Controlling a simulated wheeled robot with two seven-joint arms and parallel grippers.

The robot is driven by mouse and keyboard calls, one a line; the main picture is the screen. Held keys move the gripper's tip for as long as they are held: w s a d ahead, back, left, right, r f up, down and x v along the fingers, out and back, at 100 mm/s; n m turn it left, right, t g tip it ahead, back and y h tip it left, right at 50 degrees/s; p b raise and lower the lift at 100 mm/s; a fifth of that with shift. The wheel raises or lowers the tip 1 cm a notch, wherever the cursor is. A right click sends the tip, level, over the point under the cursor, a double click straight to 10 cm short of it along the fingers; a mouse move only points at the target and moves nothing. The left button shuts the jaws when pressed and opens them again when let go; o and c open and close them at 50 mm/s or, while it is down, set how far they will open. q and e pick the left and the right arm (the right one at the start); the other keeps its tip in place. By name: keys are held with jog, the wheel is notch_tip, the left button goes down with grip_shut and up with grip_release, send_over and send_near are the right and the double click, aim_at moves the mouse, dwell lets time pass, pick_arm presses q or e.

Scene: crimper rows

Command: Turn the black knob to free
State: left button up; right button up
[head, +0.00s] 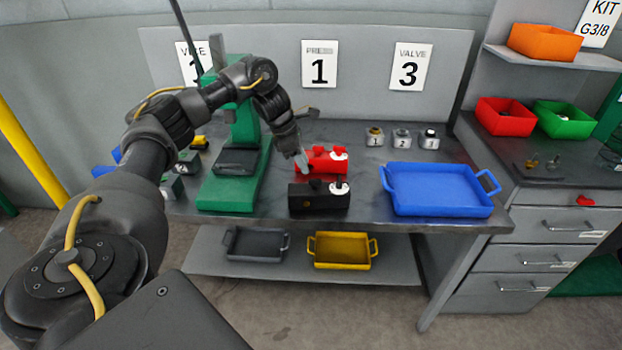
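A black block (320,202) lies near the front edge of the grey bench. On its right end is a white dial (344,188) with a small black knob (338,183); its setting is too small to read. Just behind it sits a similar red block (328,166) with its own white dial (339,154). My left gripper (303,163) reaches in from the left and points down at the left end of the red block, behind the black block. I cannot tell whether it touches the red block, or how its fingers stand. My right gripper is not in view.
A green press (222,186) stands left of the blocks, and a blue tray (440,209) lies to the right. Several small numbered pots (402,139) stand behind the tray. A dark tray (256,257) and a yellow tray (342,265) are on the lower shelf.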

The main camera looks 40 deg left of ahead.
aim_at(313, 180)
pick_arm(q)
jog(key=p+x, duration=0.1)
jog(key=x, duration=0.4)
jog(key=shift+f, duration=0.1)
jog(key=shift+w+d+f+p, duration=0.2)
jog(key=shift+f+p, duration=0.1)
jog(key=shift+f, duration=0.25)
grip_shut()
